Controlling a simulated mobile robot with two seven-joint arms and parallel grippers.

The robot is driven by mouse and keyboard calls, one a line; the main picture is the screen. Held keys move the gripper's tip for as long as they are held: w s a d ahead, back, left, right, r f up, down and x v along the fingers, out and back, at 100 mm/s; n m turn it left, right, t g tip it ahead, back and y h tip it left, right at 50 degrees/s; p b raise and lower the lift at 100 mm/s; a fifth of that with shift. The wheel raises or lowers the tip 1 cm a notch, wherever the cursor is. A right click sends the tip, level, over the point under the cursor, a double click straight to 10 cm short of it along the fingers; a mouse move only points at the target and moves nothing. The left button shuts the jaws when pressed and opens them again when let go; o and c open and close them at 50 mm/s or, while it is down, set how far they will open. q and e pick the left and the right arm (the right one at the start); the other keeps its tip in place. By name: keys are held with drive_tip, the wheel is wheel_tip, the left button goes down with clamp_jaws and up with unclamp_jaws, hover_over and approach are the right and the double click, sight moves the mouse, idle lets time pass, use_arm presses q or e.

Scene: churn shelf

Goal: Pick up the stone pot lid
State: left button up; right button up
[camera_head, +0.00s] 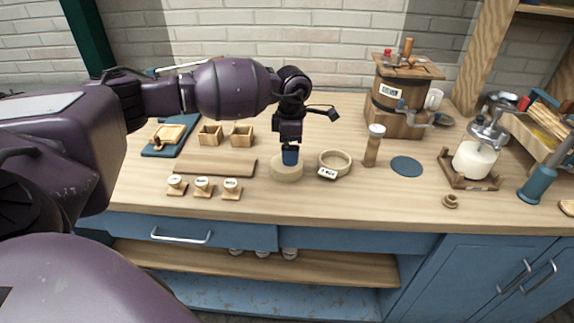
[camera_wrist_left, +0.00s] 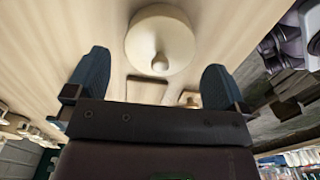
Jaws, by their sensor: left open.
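The stone pot lid (camera_head: 280,174) is a round cream disc lying on the wooden counter near its middle. In the left wrist view the lid (camera_wrist_left: 145,38) shows whole, with a small round knob facing the camera. My left gripper (camera_head: 290,157) points down over the lid and covers part of it in the head view. In the left wrist view its two blue fingers (camera_wrist_left: 156,70) are wide apart and empty, with the knob between them in the picture. I cannot tell how much height lies between fingertips and knob. My right gripper is not in view.
A cream ring with a label (camera_head: 335,162) stands close right of the lid. A long wooden board (camera_head: 215,167) and several labelled stamps (camera_head: 203,187) are to the left.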

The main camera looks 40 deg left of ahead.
use_arm(q)
drive_tip(key=f, duration=0.6)
drive_tip(key=shift+s+f, duration=0.2)
drive_tip(key=shift+f, duration=0.05)
drive_tip(key=c, duration=0.6)
